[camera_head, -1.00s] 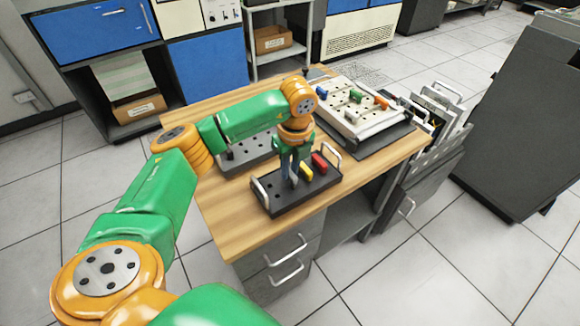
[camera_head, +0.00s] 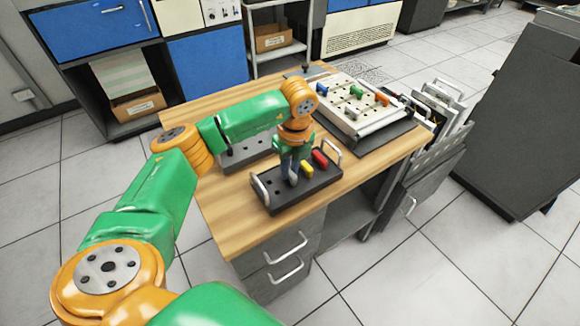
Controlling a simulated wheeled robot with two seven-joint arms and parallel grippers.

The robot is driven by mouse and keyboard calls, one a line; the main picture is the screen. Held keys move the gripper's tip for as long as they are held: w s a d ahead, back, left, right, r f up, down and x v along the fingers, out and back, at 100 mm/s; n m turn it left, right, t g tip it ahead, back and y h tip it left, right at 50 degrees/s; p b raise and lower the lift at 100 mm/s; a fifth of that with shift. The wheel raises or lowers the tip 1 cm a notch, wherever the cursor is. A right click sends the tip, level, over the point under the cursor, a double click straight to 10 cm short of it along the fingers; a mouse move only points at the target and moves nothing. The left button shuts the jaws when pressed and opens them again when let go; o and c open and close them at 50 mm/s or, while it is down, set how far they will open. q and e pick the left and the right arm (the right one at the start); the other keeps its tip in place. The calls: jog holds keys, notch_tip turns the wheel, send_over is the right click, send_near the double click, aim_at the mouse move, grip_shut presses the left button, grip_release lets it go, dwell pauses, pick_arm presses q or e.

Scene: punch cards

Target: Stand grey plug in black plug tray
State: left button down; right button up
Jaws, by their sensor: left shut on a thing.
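The black plug tray (camera_head: 318,184) lies near the front edge of the wooden table, with a pale handle at each end. A yellow plug (camera_head: 307,168) and a red plug (camera_head: 321,158) stand in its right part. My left gripper (camera_head: 292,180) points down over the tray's middle-left, just left of the yellow plug. It is shut on a small grey piece that I take to be the grey plug; the fingers mostly hide it. I cannot tell whether its lower end is in a hole. My right gripper is not in view.
A light board (camera_head: 365,108) with blue, green and orange plugs stands at the back right. Bare tabletop (camera_head: 225,215) shows at the front left.

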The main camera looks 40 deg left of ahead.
aim_at(292, 175)
pick_arm(q)
jog(key=shift+f, duration=0.1)
jog(key=c, duration=0.7)
grip_release()
jog(key=r, duration=0.4)
jog(key=d+r+b, duration=0.1)
jog(key=r, duration=0.2)
jog(key=shift+s, duration=0.15)
jog(key=shift+a, duration=0.1)
